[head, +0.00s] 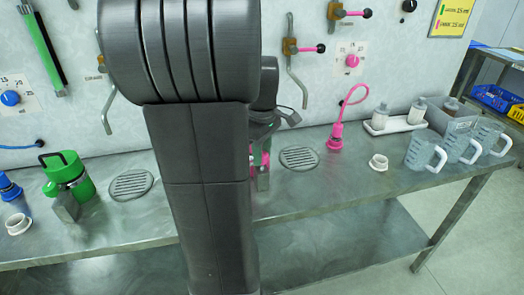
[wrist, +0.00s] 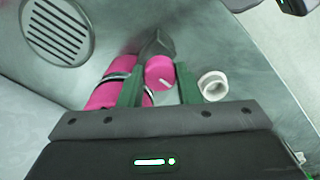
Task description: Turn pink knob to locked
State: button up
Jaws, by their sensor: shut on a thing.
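A pink knob (wrist: 160,72) with a short white line on its face sits between the two green fingers of my gripper (wrist: 161,80) in the wrist view. My gripper is shut on this knob. The head view shows only a sliver of pink (head: 265,158) beside my arm, which hides most of the drum. I cannot read a locked mark.
A white ring (wrist: 213,86) lies right of the knob. A round drain grate (wrist: 58,30) is at the upper left. In the head view, a green drum (head: 68,174) stands at left, and jugs (head: 425,153) stand at right. A pink dial (head: 352,60) is on the wall.

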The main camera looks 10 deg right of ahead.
jog(key=shift+r+m, duration=0.1)
jog(key=shift+m, duration=0.2)
jog(key=m+p, duration=0.2)
jog(key=m, duration=0.1)
jog(key=m+p, duration=0.2)
jog(key=m, duration=0.3)
jog(key=shift+m, duration=0.3)
jog(key=m+p, duration=0.1)
jog(key=m, duration=0.3)
jog(key=m+p, duration=0.1)
jog(key=m, duration=0.3)
jog(key=shift+m, duration=0.4)
jog(key=o, duration=1)
jog(key=shift+c, duration=0.2)
